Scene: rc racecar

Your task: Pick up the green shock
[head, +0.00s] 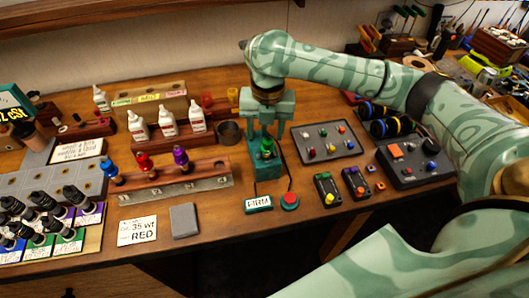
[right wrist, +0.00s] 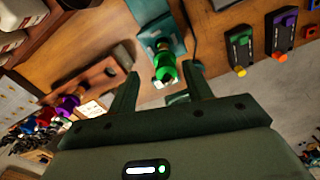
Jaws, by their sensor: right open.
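The green shock (head: 267,147) stands upright on a teal stand (head: 264,172) in the middle of the bench. It also shows in the right wrist view (right wrist: 165,66), with its end toward the camera. My right gripper (head: 266,129) points down over the shock. Its fingers are apart, one on each side of the shock's upper part. In the right wrist view the shock lies between the fingertips (right wrist: 162,78), with visible gaps, nearer the right finger. My left gripper is not in view.
A wooden rack (head: 170,177) with blue, red and purple shocks stands left of the stand. A red button (head: 289,201) and a label block (head: 258,204) lie in front. A grey panel with colored knobs (head: 326,142) is to the right. Several black shocks stand at the far left.

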